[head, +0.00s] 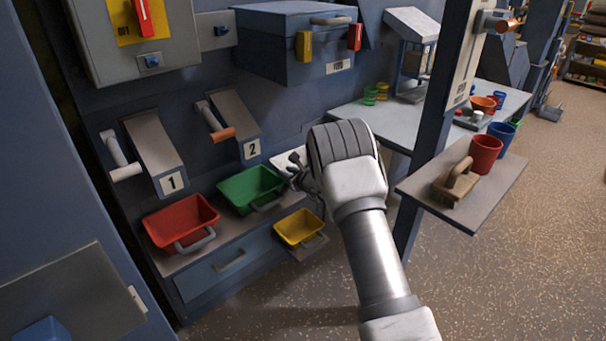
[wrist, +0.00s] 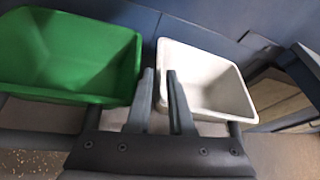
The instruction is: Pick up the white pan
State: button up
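The white pan (wrist: 208,80) is an open, empty bin in the wrist view, beside the green pan (wrist: 70,55) on its left. In the head view only a small part of the white pan (head: 283,161) shows; my gripper and forearm hide the rest. A grey front handle (wrist: 198,119) is partly hidden behind the fingers. I cannot tell whether the fingers touch the pan.
The red pan (head: 180,222) and green pan stand left on the cabinet ledge; a yellow pan (head: 299,228) sits lower in front. Numbered chutes are above. A post (head: 445,110) and a shelf with a red cup (head: 485,153) stand right of my arm. Floor is open at right.

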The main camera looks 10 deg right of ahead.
aim_at(280, 169)
jog(key=shift+b+x, duration=0.5)
jog(key=shift+x, duration=2.4)
jog(key=shift+c, duration=0.2)
grip_shut()
